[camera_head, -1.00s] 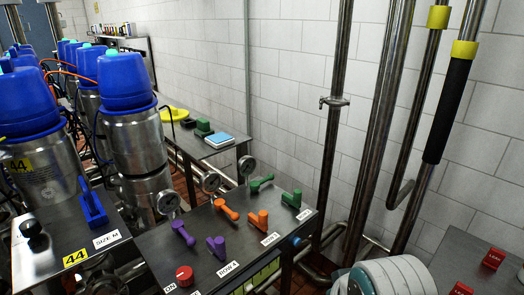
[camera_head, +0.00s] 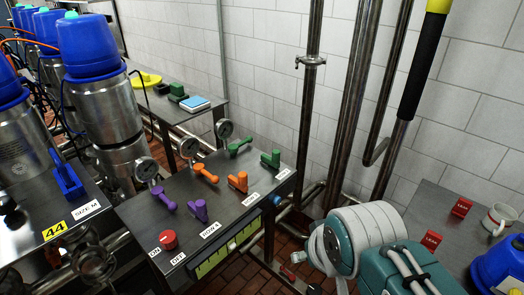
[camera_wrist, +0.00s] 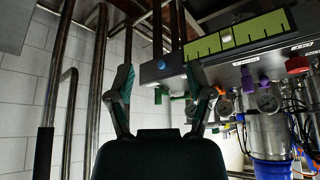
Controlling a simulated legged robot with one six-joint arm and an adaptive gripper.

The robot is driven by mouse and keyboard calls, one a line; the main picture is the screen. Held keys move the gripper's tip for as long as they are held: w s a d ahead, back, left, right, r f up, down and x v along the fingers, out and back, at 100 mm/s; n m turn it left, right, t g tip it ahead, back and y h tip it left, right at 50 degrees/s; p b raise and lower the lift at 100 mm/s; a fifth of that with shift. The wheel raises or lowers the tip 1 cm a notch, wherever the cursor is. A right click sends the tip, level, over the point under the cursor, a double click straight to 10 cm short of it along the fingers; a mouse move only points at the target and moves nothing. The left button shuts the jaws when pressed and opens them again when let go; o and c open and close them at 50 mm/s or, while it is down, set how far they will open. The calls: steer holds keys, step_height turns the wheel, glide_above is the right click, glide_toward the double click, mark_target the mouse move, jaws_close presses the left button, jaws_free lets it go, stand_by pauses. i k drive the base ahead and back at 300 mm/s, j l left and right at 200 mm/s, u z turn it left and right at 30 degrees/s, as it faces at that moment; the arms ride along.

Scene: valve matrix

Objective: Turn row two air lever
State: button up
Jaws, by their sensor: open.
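The dark metal valve panel (camera_head: 140,212) stands at centre left in the head view. It carries pairs of levers: purple (camera_head: 199,210), orange (camera_head: 238,182) and green (camera_head: 270,159). The orange pair is the middle row; its other lever (camera_head: 205,173) lies further back. Small white row labels on the front edge are hard to read. My gripper (camera_wrist: 160,80) is open and empty in the wrist view, its two fingers apart. The wrist picture looks upside down, with the panel beyond the fingers. A purple lever (camera_wrist: 247,83) hangs right of them there.
A red knob (camera_head: 168,240) sits at the panel's front left. A yellow-green gauge strip (camera_head: 228,250) runs below its front edge. Vertical steel pipes (camera_head: 350,110) stand right of the panel.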

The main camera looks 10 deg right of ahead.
mark_target(234, 148)
steer(key=i+j, duration=0.45)
steer(key=j, duration=0.3)
steer(key=i+j, duration=0.25)
steer(key=j+z, duration=0.05)
steer(key=j, duration=0.05)
